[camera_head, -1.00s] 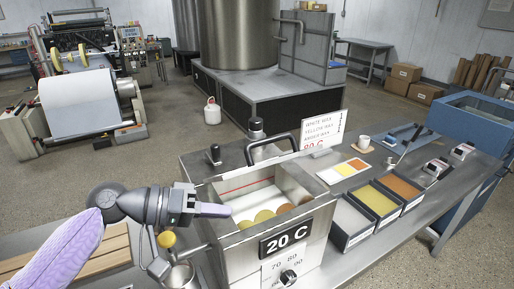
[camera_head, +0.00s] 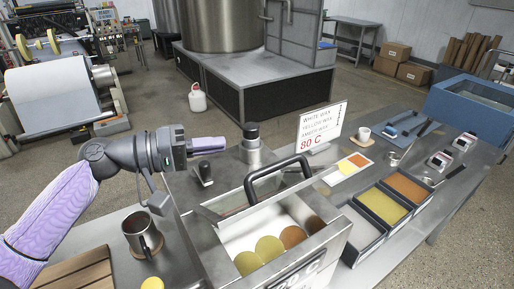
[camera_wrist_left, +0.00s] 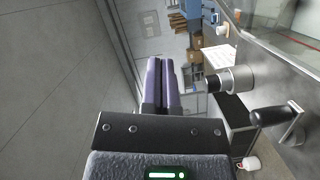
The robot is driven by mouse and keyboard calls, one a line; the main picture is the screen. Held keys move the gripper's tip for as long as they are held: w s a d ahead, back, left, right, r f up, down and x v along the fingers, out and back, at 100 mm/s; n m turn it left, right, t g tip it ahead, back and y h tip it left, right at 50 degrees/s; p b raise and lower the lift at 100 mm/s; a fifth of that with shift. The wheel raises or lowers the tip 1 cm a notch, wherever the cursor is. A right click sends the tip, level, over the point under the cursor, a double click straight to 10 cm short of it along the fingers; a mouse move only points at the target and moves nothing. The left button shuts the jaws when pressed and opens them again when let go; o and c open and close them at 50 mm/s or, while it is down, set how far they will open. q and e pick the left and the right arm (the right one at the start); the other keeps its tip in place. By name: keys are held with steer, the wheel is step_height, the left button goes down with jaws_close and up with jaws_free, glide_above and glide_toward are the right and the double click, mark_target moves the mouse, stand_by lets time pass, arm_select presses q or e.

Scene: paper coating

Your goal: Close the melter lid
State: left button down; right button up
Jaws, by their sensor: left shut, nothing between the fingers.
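The melter (camera_head: 215,249) is a metal box in the lower middle of the head view. Its top is open, showing several yellow and amber wax discs (camera_head: 269,249) inside. The lid is raised at the back of the opening, with its black loop handle (camera_head: 277,170) standing above the rim; most of the panel is hard to make out. My left gripper (camera_head: 224,143) is shut and empty, its purple fingers pointing right, behind and left of the opening and apart from the handle. The fingers also show shut in the left wrist view (camera_wrist_left: 161,62). My right gripper is not seen.
A black-topped metal cylinder (camera_head: 251,147) and a black knob lever (camera_head: 204,174) stand close to my left gripper. A sign (camera_head: 322,125) reading 80 C stands behind the melter. Wax trays (camera_head: 381,206) lie to the right. A mug (camera_head: 137,232) stands at the left.

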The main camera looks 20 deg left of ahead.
mark_target(259, 192)
arm_select(q)
steer(key=d+p, duration=0.1)
steer(key=d, duration=0.1)
steer(key=w+d+f+p, duration=0.1)
steer(key=d, duration=0.2)
steer(key=d+p, duration=0.1)
steer(key=d, duration=0.1)
steer(key=shift+w+d+f+p, duration=0.3)
steer(key=shift+d+f, duration=0.1)
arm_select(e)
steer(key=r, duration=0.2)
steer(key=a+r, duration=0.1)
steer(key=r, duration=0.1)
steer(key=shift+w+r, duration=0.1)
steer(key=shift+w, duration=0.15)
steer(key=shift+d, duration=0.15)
